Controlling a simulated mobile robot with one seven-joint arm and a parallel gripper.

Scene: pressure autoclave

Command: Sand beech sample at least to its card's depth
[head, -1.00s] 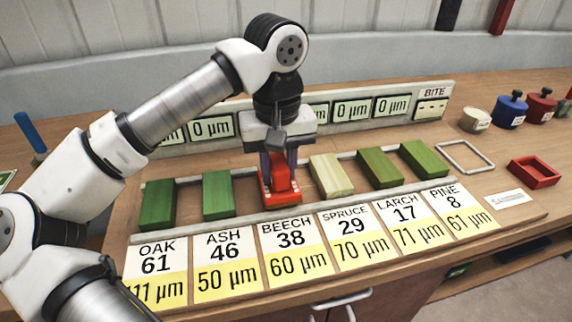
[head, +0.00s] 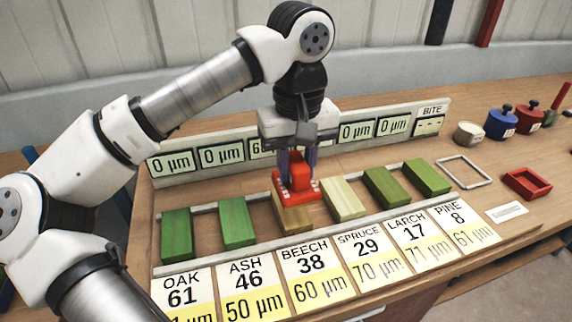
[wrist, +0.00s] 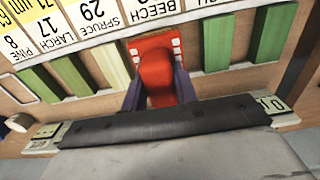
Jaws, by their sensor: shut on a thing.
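My gripper (head: 298,160) is shut on the handle of a red sanding block (head: 296,186); the wrist view shows the red block (wrist: 157,70) between the two fingers. The block is over the beech sample (head: 291,222), hiding its rear part; I cannot tell whether they touch. The sample's bare front end looks light tan, without green. The beech card (head: 311,270) reads 38 above 60 µm. The display (head: 258,148) behind the beech place is partly hidden by my gripper; it starts with a 6.
Green samples stand at oak (head: 177,236), ash (head: 237,222), larch (head: 386,187) and pine (head: 427,177). The spruce sample (head: 343,198) is bare and pale. The BITE display (head: 430,126) shows dashes. A red tray (head: 527,184), an empty frame (head: 464,171) and lidded pots stand at right.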

